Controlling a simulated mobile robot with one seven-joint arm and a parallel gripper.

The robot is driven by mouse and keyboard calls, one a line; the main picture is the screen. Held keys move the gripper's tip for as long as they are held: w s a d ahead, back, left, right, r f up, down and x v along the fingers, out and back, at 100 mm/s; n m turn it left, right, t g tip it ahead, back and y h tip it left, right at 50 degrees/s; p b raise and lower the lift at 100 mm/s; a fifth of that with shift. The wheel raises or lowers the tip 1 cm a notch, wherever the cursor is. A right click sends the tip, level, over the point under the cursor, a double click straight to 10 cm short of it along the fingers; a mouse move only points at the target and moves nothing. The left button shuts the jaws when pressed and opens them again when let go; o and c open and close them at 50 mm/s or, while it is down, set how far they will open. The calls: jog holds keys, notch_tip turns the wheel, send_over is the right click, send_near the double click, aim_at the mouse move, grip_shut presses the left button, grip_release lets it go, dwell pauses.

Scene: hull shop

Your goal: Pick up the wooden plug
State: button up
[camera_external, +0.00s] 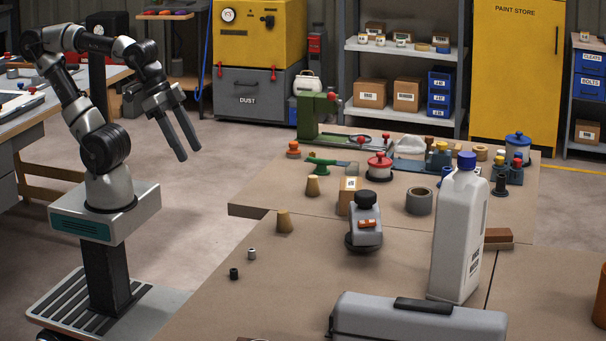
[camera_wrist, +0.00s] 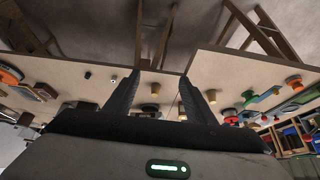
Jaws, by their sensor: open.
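Two tan, tapered wooden plugs stand upright on the workbench in the external view. The nearer wooden plug (camera_external: 284,222) stands near the bench's left edge, and the farther one (camera_external: 313,186) is behind it beside a small cardboard box. I cannot tell which one the task means. My gripper (camera_external: 188,153) hangs in the air left of the bench, well apart from both, with its fingers spread and empty. In the wrist view a tan plug (camera_wrist: 155,88) shows between the fingers in the distance, and another (camera_wrist: 212,96) is by the right finger.
Two small plugs, a dark one (camera_external: 234,273) and a grey one (camera_external: 252,254), stand near the left edge. A grey tool (camera_external: 365,222), a white bottle (camera_external: 461,228) and a grey case (camera_external: 418,322) crowd the right. Bench around the nearer plug is clear.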

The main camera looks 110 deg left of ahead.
jog(key=w+a+r+g+p, duration=0.1)
jog(key=w+a+r+p, duration=0.45)
jog(key=w, duration=0.35)
jog(key=g+p, duration=0.3)
jog(key=p, duration=0.1)
send_over(313, 176)
jog(key=f, duration=1.4)
jog(key=shift+s+d+f, duration=0.15)
jog(key=shift+s+d, duration=0.1)
jog(key=shift+s, duration=0.1)
jog(key=shift+w+a+f+b, duration=0.15)
jog(key=shift+f+b, duration=0.3)
jog(key=shift+f, duration=1.05)
jog(key=shift+w+f+b, duration=0.2)
jog(key=shift+f+b, duration=0.2)
jog(key=shift+f, duration=1.1)
jog(key=c, duration=1.1)
